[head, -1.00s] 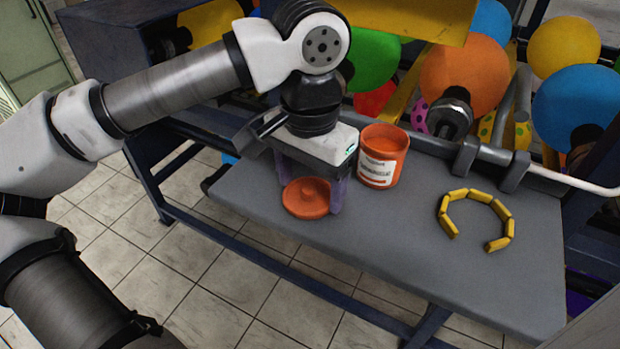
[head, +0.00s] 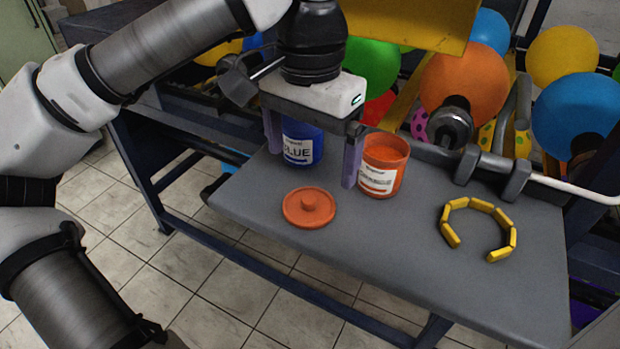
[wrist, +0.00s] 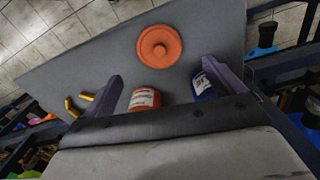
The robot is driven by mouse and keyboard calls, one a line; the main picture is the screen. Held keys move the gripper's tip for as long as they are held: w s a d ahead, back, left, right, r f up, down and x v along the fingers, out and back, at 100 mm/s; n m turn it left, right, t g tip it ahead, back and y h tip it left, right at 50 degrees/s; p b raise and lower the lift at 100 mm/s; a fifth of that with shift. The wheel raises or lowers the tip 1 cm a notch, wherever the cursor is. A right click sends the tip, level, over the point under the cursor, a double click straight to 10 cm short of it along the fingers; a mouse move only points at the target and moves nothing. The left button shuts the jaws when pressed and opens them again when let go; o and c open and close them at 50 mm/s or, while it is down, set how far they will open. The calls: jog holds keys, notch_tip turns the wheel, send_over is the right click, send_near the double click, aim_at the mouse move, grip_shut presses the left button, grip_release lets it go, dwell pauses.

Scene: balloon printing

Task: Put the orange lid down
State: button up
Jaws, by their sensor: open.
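The round orange lid (head: 309,208) with a small knob lies flat on the grey table, knob up. It also shows in the wrist view (wrist: 159,46). My gripper (head: 312,165) is open and empty above and behind the lid, apart from it; its purple fingers also show in the wrist view (wrist: 162,77). An orange jar (head: 383,165) with a white label stands open beside the right finger. A blue jar (head: 302,143) stands behind my gripper, partly hidden by it.
The grey table (head: 400,270) is clear in front of the lid. A broken ring of yellow segments (head: 478,228) lies at the right. Metal rollers (head: 490,165) run along the back edge, with coloured balloons (head: 464,85) beyond.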

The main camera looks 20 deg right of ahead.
jog(key=shift+r, duration=2.4)
